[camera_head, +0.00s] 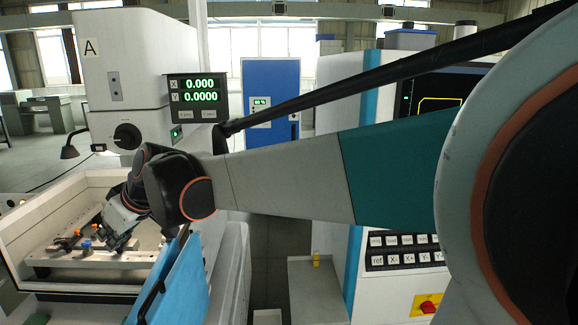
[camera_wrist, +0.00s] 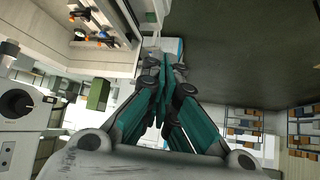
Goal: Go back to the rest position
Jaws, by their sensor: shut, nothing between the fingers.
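My gripper (camera_head: 119,236) is at the left in the head view, over the open white work tank (camera_head: 35,205) of the machine marked A (camera_head: 110,70). In the wrist view its teal fingers (camera_wrist: 163,85) are together and hold nothing. The arm stretches across the head view from the right. The fingertips are small and partly lost against the fixture in the head view.
The tank holds a fixture rail (camera_head: 75,262) with small orange and blue parts. A blue door (camera_head: 180,285) stands at the tank's front. A readout (camera_head: 195,91) hangs above. A control cabinet with keys (camera_head: 402,250) and a red switch (camera_head: 428,306) is at right.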

